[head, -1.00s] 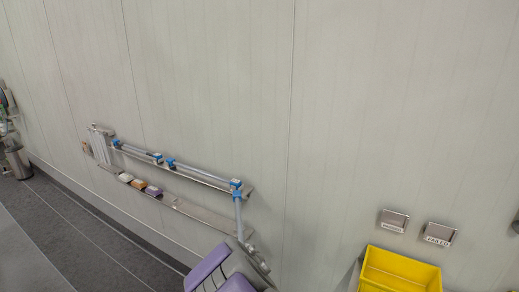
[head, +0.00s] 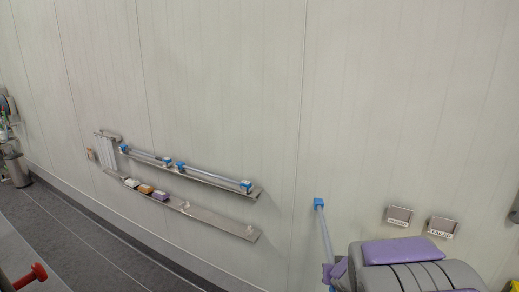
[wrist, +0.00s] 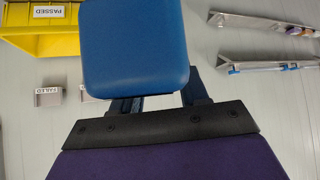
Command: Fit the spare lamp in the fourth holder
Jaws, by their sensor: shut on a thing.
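My gripper (head: 332,272) is shut on a lamp tube (head: 325,235) with a blue end cap (head: 319,204). The tube stands nearly upright, leaning slightly, in front of the bare wall and apart from the shelves. In the wrist view the blue cap (wrist: 135,45) fills the upper middle, just beyond my gripper (wrist: 160,104), and hides most of the jaws. Other tubes with blue caps (head: 210,174) lie along the upper shelf (head: 190,172). I cannot make out a fourth holder in these views.
A lower shelf (head: 215,220) carries small white, orange and purple blocks. Small wall trays (head: 399,215) sit at the right, one labelled FAILED (head: 442,228). The wrist view shows a yellow bin (wrist: 35,45) with a PASSED label. A red knob (head: 38,271) shows lower left.

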